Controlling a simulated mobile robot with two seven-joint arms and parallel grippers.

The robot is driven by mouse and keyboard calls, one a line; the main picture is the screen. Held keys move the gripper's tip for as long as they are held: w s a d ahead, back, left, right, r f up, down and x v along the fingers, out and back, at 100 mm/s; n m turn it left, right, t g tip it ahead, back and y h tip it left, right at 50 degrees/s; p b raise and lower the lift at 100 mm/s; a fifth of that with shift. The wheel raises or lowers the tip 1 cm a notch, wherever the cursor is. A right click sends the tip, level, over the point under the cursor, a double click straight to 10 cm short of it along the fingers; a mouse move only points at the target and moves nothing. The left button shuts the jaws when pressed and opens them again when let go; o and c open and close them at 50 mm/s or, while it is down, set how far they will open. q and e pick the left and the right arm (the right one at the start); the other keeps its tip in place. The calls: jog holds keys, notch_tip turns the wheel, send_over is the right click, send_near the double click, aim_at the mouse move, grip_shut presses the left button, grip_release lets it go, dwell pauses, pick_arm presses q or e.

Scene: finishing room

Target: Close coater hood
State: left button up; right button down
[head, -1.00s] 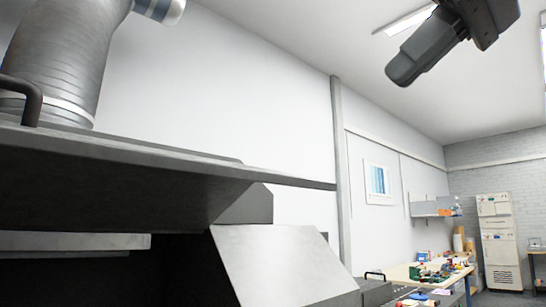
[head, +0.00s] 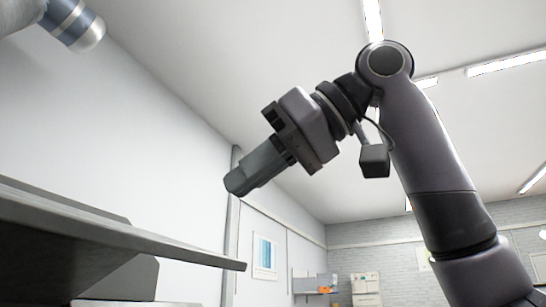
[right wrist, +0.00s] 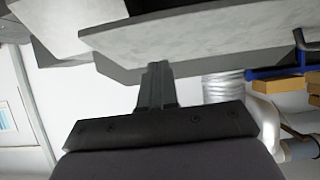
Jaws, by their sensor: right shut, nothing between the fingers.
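The coater hood (head: 110,232) is a grey panel at the lower left of the head view, with its edge jutting out toward the right. It stands raised, with a dark space under it. In the right wrist view the hood (right wrist: 200,32) spans the top as a pale, mottled panel. A dark curved handle (right wrist: 299,38) shows at its right end. My right gripper (head: 236,184) is shut and empty, pointing down-left, and appears above the hood's edge in the head view. Its closed fingers also show in the right wrist view (right wrist: 156,70). I cannot tell whether they touch the hood. My left gripper is out of view.
A pipe with a blue band (head: 72,24) hangs at the upper left. A silver duct (right wrist: 222,86) stands beyond the fingers in the right wrist view. A wall shelf (head: 315,285) and a white cabinet (head: 366,288) are far back. The air around my right arm looks clear.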

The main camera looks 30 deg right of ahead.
jog(key=w+a+f, duration=0.2)
jog(key=w+f, duration=0.1)
jog(key=f, duration=0.2)
jog(key=shift+w+a+f, duration=0.2)
jog(key=shift+a+f, duration=0.15)
